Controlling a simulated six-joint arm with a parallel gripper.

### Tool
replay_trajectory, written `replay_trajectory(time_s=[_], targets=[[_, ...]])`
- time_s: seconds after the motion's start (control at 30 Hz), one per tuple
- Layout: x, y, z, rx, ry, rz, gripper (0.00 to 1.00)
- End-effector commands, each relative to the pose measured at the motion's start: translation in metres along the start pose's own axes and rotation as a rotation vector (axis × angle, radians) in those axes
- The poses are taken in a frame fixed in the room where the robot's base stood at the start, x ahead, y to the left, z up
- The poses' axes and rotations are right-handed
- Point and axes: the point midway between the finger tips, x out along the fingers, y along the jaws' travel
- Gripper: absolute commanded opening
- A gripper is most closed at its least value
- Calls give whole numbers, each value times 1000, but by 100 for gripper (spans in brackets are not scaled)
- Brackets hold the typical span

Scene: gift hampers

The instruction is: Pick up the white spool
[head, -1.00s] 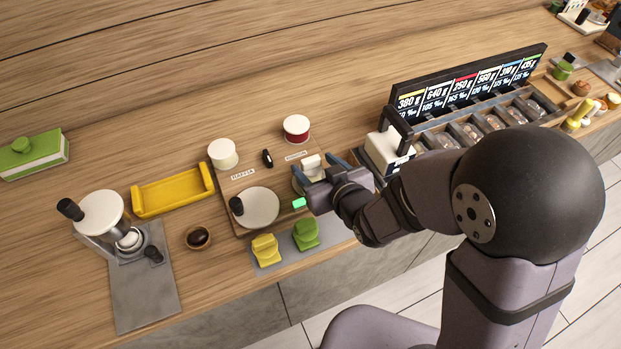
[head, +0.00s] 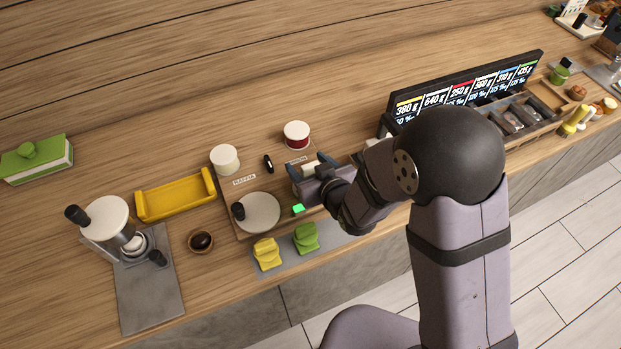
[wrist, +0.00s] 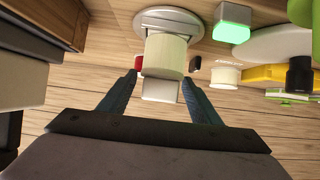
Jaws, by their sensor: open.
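A pale cylinder (wrist: 166,55) with a wide round grey-white end stands in front of my gripper (wrist: 158,82), in line with the gap between its fingers. It looks like the white spool, though I cannot be sure. My gripper is open and not closed on it; it also shows in the head view (head: 308,170), over the right part of the wooden board, with a white part (head: 311,168) visible between the fingers. Another white round drum (head: 224,158) stands by the RAFFIA label; it also shows in the wrist view (wrist: 226,77).
A red-sided drum with a white top (head: 297,134) stands behind my gripper. A round pale plate (head: 262,213) with a black knob and a green light (head: 298,209) are left of it. Yellow (head: 267,254) and green (head: 306,238) items lie in front. A yellow tray (head: 176,197) is farther left.

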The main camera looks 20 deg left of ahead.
Motion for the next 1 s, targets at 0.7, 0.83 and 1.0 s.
replay_trajectory(time_s=[0.7, 0.83, 1.0], targets=[[20, 0, 0, 1, 0, 0, 20], [20, 0, 0, 1, 1, 0, 15], [20, 0, -1, 0, 1, 0, 15]])
